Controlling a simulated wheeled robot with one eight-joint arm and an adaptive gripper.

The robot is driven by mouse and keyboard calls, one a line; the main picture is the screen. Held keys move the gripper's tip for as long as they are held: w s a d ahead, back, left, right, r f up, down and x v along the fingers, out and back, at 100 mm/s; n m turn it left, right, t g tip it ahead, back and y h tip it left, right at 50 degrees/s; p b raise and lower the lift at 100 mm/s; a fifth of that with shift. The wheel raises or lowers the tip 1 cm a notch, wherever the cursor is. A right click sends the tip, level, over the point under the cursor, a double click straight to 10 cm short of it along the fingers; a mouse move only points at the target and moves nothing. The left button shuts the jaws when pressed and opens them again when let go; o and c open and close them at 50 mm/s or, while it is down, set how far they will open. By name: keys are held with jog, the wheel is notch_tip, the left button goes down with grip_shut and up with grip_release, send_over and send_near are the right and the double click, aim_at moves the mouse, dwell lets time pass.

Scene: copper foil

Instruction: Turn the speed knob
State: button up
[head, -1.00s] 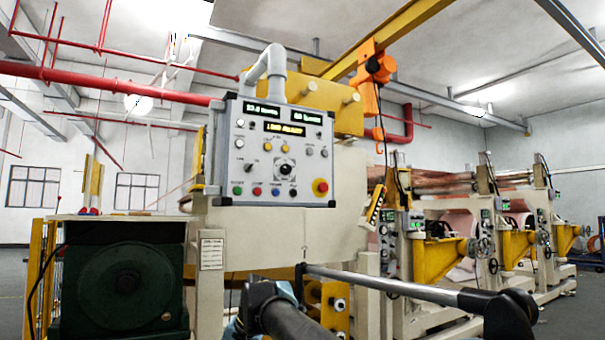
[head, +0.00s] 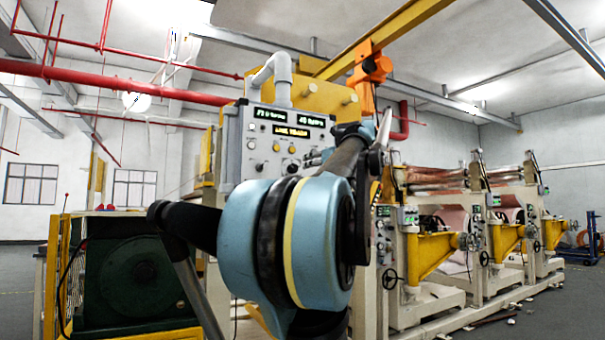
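The grey control panel (head: 237,150) stands left of centre, with lit displays, buttons and knobs. A round dial (head: 293,168) shows low on the panel, its lower edge close behind my arm. A smaller knob (head: 262,167) is to its left. The labels are too small to read, so I cannot tell which is the speed knob. My arm's large blue joint stands in front of the panel and hides its lower part, including the coloured buttons and the red stop button. My gripper cannot be made out clearly; dark parts at the arm's far end are right of the panel.
A dark green motor housing (head: 130,285) stands at the lower left. An orange hoist (head: 372,68) hangs from the yellow beam at upper right. Machine stands with yellow brackets (head: 430,260) and copper rolls line the right. Open floor lies at the far right.

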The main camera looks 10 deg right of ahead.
jog(key=x, duration=1.7)
jog(key=shift+d, duration=0.25)
jog(key=shift+w+f, duration=0.1)
jog(key=c, duration=1.1)
jog(key=shift+o, duration=0.2)
jog(key=shift+a, duration=0.1)
